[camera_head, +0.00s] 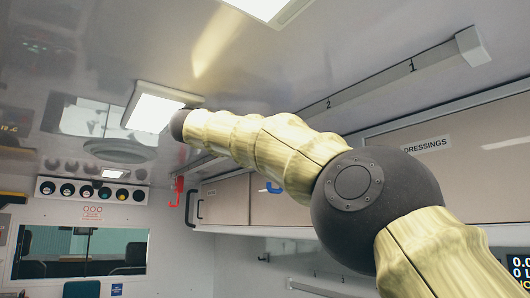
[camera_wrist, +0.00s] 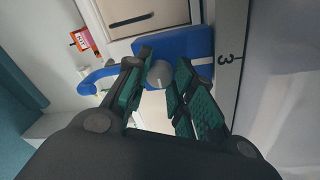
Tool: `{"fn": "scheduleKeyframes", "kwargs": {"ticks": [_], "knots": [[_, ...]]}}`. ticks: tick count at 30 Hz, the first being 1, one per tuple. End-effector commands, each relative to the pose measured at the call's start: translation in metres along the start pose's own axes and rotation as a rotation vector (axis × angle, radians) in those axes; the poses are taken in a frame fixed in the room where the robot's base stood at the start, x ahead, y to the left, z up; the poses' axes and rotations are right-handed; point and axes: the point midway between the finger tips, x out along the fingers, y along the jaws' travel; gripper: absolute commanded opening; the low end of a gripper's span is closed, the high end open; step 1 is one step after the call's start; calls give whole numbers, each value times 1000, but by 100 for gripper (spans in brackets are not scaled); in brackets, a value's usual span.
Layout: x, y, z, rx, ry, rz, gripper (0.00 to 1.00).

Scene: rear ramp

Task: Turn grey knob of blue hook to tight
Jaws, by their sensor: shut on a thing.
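The blue hook (camera_wrist: 186,44) shows in the wrist view, with a broad body beside the ceiling rail and a curved arm reaching left. Its round grey knob (camera_wrist: 160,73) sits between the green-padded fingertips of my gripper (camera_wrist: 161,76). My gripper is shut on the knob, one finger on each side. In the head view a blue hook (camera_head: 270,187) shows in part below my arm, by the overhead lockers. My gripper is hidden behind my arm in the head view.
The ceiling rail (camera_wrist: 231,60) with a "3" runs close to my gripper on the right. A red hook (camera_head: 177,190) hangs farther left in the head view. Overhead lockers (camera_head: 450,170) line the right wall. A lit ceiling lamp (camera_head: 153,110) is near my arm.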

Motion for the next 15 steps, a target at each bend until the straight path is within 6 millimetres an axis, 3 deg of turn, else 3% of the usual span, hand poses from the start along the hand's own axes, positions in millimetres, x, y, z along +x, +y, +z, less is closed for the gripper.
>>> {"fn": "scheduleKeyframes", "kwargs": {"ticks": [2, 3, 6, 15], "knots": [[1, -1, 0, 1, 1, -1, 0], [1, -1, 0, 1, 1, -1, 26], [1, -1, 0, 0, 1, -1, 44], [0, 0, 0, -1, -1, 0, 47]]}}
